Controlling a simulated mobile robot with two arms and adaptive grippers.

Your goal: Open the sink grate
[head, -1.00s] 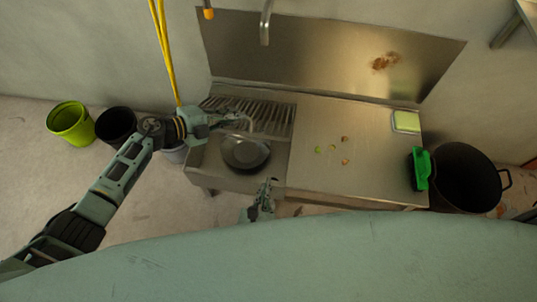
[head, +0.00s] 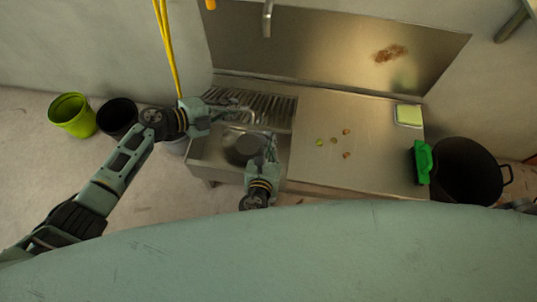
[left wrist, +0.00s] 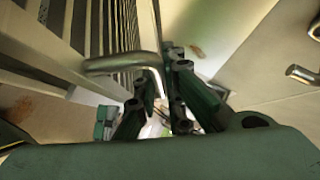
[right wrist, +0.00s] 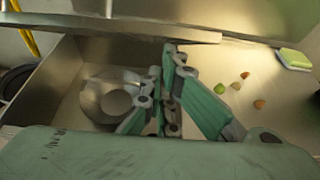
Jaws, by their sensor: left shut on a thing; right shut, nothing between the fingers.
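The sink grate (head: 272,108), a row of metal slats, spans the back of the sink (head: 212,165). The front of the basin is uncovered, with a dark round pan-like thing in it. My left gripper (head: 238,110) is at the grate's front left, shut on its bent metal handle (left wrist: 118,65), seen in the left wrist view beside the slats (left wrist: 75,50). My right gripper (head: 270,140) is shut and empty over the basin's right side. The right wrist view shows it (right wrist: 170,75) below the grate's front edge (right wrist: 120,28) in the picture; contact cannot be told.
A steel counter (head: 380,150) right of the sink holds several food scraps and a sponge (head: 408,115). A green-handled tool (head: 422,162) is at its right edge, beside a black pot (head: 467,172). A faucet (head: 267,18) hangs above. Green and black buckets (head: 72,115) stand left.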

